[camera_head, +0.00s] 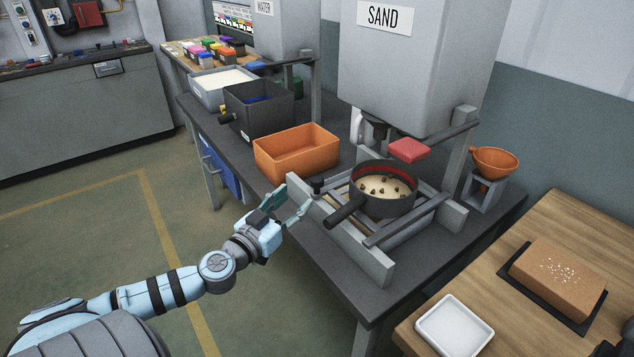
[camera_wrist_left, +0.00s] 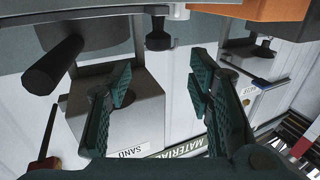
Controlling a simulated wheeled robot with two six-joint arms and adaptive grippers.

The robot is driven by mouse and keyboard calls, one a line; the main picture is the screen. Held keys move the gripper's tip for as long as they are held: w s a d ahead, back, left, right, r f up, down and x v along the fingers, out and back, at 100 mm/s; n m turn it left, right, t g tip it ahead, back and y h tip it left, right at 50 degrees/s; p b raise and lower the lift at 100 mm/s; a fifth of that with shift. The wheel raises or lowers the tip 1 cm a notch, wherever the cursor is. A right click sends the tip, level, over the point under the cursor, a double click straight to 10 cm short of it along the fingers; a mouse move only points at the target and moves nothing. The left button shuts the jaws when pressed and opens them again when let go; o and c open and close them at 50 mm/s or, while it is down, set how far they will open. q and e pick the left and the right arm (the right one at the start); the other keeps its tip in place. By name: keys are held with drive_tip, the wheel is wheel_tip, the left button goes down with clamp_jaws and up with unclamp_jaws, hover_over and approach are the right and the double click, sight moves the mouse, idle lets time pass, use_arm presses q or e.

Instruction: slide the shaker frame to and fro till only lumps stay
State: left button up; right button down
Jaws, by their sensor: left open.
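The shaker frame (camera_head: 378,238) is a grey slatted frame between rails on the dark bench. A dark round pan (camera_head: 400,203) with a red inner rim sits on it, holding pale sand with several brown lumps (camera_head: 384,188). The pan's handle (camera_head: 345,210) points toward the front left. A small black knob (camera_head: 317,186) stands at the frame's left end; what looks like it shows in the left wrist view (camera_wrist_left: 158,38). My left gripper (camera_head: 296,203) is open and empty just short of that knob, apart from it. My right gripper is out of view.
An orange bin (camera_head: 297,158) stands directly behind my left gripper. The sand hopper (camera_head: 415,75) hangs over the pan, with a red plate (camera_head: 409,150) beneath. An orange funnel (camera_head: 496,160) is at right. A wooden table (camera_head: 560,225) holds a brown block and white tray.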

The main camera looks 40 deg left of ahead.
sight(316, 179)
use_arm(q)
drive_tip(key=w+p, duration=0.1)
drive_tip(key=w, duration=0.2)
drive_tip(key=w+p, duration=0.2)
drive_tip(key=w, duration=0.1)
drive_tip(key=w+p, duration=0.2)
drive_tip(key=w, duration=0.1)
drive_tip(key=shift+w+a+r, duration=0.2)
drive_tip(key=shift+w+a, duration=0.2)
drive_tip(key=shift+w+f, duration=0.1)
drive_tip(key=shift+w, duration=0.25)
drive_tip(key=shift+f, duration=0.1)
clamp_jaws()
